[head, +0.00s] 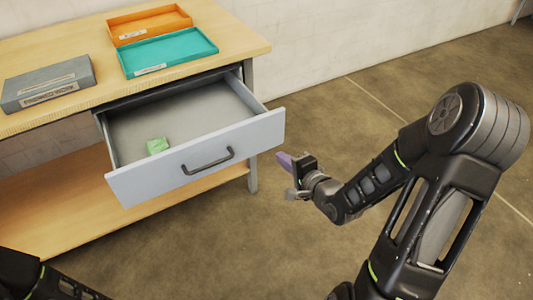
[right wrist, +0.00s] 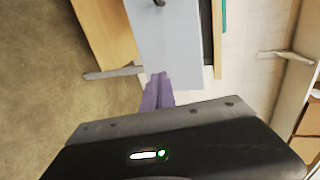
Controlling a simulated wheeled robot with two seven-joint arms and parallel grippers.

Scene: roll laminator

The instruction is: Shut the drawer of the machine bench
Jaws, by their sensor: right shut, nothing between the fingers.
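The grey drawer (head: 215,158) of the wooden machine bench (head: 235,40) is pulled well out. Its front carries a dark bar handle (head: 208,161). The handle's end shows at that view's top edge. My left arm shows at the bottom left of the head view, its gripper out of view.
On the bench top are an orange tray (head: 150,26), a teal tray (head: 168,53) and a grey box (head: 48,84). A lower wooden shelf (head: 50,210) runs under the drawer. The floor (head: 330,120) right of the bench is clear.

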